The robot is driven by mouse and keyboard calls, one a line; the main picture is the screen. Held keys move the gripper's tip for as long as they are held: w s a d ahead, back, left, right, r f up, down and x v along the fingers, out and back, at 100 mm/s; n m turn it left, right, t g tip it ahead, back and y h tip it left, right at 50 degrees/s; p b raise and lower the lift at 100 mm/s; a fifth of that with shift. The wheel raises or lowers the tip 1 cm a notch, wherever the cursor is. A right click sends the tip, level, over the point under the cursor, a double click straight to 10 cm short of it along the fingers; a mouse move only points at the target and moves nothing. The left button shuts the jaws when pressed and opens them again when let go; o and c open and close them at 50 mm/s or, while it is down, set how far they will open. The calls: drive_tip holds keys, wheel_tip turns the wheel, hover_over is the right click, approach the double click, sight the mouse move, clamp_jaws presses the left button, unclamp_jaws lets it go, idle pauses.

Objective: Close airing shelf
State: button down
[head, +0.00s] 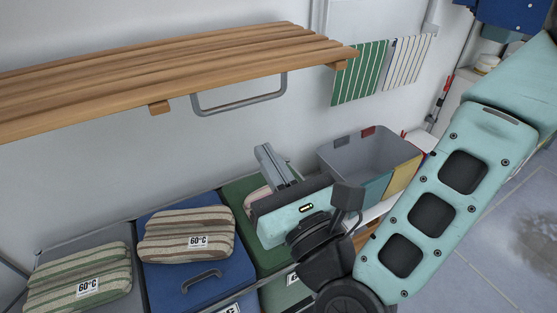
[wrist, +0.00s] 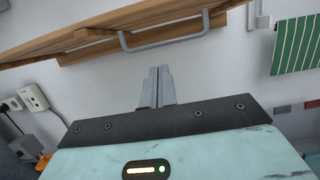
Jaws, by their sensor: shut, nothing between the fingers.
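The airing shelf (head: 190,70) is a slatted wooden board on the wall, standing out roughly level in the head view. A grey metal bar handle (head: 240,105) hangs beneath its front edge. In the wrist view the shelf (wrist: 85,38) crosses the top, with the handle (wrist: 172,42) below it. My gripper (head: 272,163) is below the shelf and apart from the handle, above the laundry boxes. In the wrist view my gripper (wrist: 157,87) has its fingers together and empty, pointing up toward the wall beneath the handle.
Blue (head: 180,265) and green lidded boxes stand below, with striped folded cloths (head: 185,235) labelled 60°C on top. A grey open bin (head: 365,155) is to the right. Green and white striped cloths (head: 360,75) hang on the wall. A wall socket (wrist: 32,97) shows at left.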

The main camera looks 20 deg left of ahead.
drive_tip(key=w+a+r+p, duration=0.3)
drive_tip(key=r, duration=0.2)
drive_tip(key=shift+a, duration=0.35)
drive_tip(key=shift+r, duration=0.15)
